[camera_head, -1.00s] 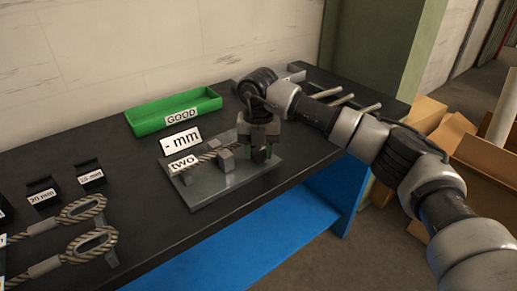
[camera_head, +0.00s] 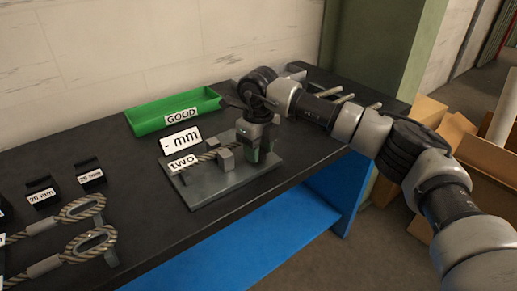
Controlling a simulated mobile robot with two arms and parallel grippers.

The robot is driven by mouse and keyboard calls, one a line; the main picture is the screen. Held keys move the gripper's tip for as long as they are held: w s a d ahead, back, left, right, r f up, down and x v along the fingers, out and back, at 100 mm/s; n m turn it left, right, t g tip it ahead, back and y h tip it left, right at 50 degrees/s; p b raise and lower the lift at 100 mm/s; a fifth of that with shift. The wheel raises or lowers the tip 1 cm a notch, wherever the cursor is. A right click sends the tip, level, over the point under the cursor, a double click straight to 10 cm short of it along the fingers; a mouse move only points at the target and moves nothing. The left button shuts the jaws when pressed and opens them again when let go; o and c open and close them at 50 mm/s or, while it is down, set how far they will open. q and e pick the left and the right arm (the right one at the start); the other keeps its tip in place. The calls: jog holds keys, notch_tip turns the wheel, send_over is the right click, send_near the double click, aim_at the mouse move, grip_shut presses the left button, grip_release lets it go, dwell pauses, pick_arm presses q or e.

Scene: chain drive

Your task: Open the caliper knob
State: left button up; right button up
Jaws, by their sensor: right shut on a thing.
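The caliper stand (camera_head: 205,193) is a grey plate on the dark bench with a "- mm" sign (camera_head: 181,141) behind it. A rope piece tagged "two" (camera_head: 183,163) lies on the plate, its right part running behind a grey block (camera_head: 226,160). My right gripper (camera_head: 254,154) points down at the right end of the plate, just right of the block. It is shut on the caliper knob, which is mostly hidden by the fingers. My left gripper is not in view.
A green tray marked "GOOD" (camera_head: 172,110) stands at the back of the bench. Rope loops (camera_head: 82,208) and black holders with mm labels (camera_head: 91,175) are at the left. Metal rods lie behind my right arm. Cardboard boxes (camera_head: 480,160) stand on the floor at right.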

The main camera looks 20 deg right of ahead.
jog(key=shift+n, duration=0.6)
jog(key=shift+r, duration=0.1)
jog(key=o, duration=0.7)
jog(key=shift+c, duration=0.2)
notch_tip(320, 180, up, 11)
